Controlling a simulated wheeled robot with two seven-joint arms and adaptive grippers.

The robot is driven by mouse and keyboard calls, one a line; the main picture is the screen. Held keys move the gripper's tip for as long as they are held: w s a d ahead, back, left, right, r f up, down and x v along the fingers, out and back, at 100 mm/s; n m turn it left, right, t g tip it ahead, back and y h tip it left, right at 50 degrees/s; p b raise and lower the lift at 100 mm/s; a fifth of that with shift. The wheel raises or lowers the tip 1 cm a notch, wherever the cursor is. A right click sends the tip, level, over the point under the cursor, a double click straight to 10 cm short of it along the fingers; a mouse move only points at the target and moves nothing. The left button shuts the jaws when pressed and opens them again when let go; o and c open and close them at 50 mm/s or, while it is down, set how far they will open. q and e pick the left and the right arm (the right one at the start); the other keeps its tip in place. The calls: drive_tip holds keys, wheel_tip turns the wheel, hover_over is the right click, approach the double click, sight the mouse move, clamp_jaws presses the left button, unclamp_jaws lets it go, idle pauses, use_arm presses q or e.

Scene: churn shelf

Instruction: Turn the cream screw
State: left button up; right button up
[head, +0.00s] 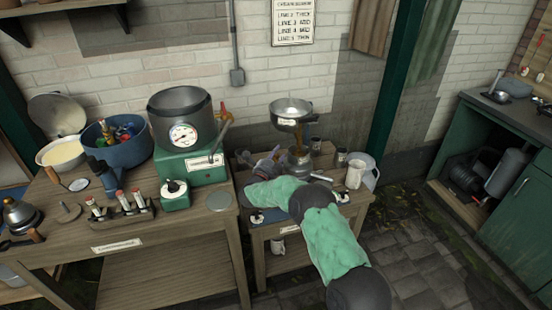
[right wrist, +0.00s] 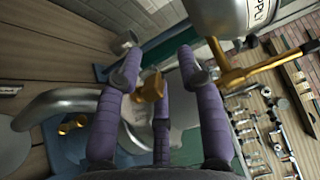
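The cream separator (head: 292,112), with a wide metal bowl on top, stands on the small right-hand bench. My right gripper (head: 268,165) is low beside its left side, at the end of my green-sleeved arm. In the right wrist view, a small brass knob (right wrist: 151,86) sits between the spread purple fingers of my right gripper (right wrist: 160,62). It looks like the cream screw, but I cannot be sure. Gaps show between knob and side fingers, so the gripper is open. In the head view the knob cannot be made out. My left gripper is not in view.
A supply can (right wrist: 225,15) with a long brass tap (right wrist: 250,68) is close to the right finger. A curved metal spout (right wrist: 60,98) lies left. A white jug (head: 355,173) stands at the bench's right end. The left bench (head: 120,240) carries a green-based dial pot (head: 182,125).

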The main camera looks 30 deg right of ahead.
sight(276, 155)
drive_tip(key=shift+f, duration=0.3)
wheel_tip(276, 155, up, 10)
drive_tip(key=shift+a+r, duration=0.1)
idle(0.4)
idle(0.4)
